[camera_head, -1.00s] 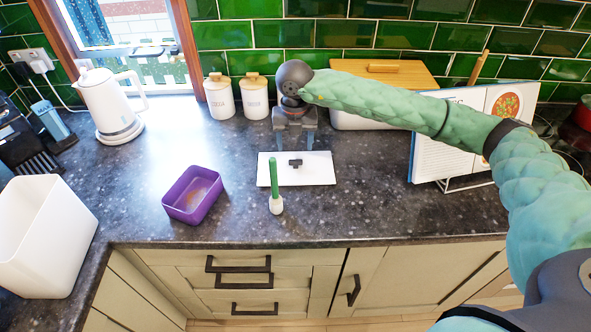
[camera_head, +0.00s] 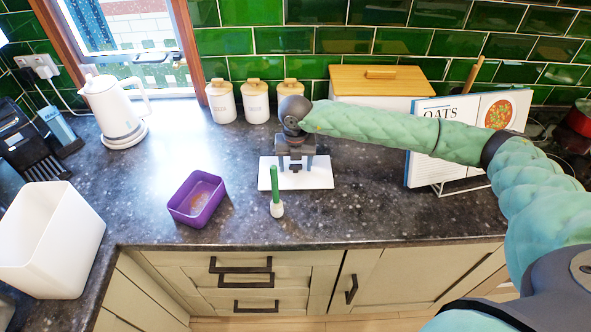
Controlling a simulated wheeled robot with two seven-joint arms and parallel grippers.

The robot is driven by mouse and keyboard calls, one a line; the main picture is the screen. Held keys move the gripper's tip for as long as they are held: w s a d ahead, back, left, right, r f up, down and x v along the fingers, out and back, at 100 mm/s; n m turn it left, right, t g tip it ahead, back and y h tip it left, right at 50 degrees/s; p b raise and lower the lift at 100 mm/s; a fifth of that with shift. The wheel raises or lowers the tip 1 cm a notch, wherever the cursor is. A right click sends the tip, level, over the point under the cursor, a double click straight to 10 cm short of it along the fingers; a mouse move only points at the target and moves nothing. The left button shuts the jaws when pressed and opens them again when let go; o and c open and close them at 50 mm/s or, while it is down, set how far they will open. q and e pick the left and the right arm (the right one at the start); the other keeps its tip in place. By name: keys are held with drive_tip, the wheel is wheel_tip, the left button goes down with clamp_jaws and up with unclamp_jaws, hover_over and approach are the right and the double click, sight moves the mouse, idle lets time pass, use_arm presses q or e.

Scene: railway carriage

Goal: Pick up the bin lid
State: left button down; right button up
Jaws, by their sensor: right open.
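The bin lid (camera_head: 318,178) is a flat white rectangle lying on the dark counter, with a small dark handle at its middle. My right gripper (camera_head: 295,164) points down over the lid, open, with its fingers around or just above the handle. The gripper hides most of the handle, and I cannot tell whether the fingers touch it. A white open bin (camera_head: 52,240) stands at the left front of the counter. My left gripper is not in view.
A purple tub (camera_head: 197,199) is to the left. Canisters (camera_head: 255,101), a wooden-lidded bread box (camera_head: 380,80) and a cookbook (camera_head: 460,135) stand behind and right. A white kettle (camera_head: 113,108) is back left.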

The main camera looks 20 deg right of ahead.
drive_tip(key=shift+f, duration=0.1)
drive_tip(key=c, duration=1)
drive_tip(key=shift+c, duration=0.6)
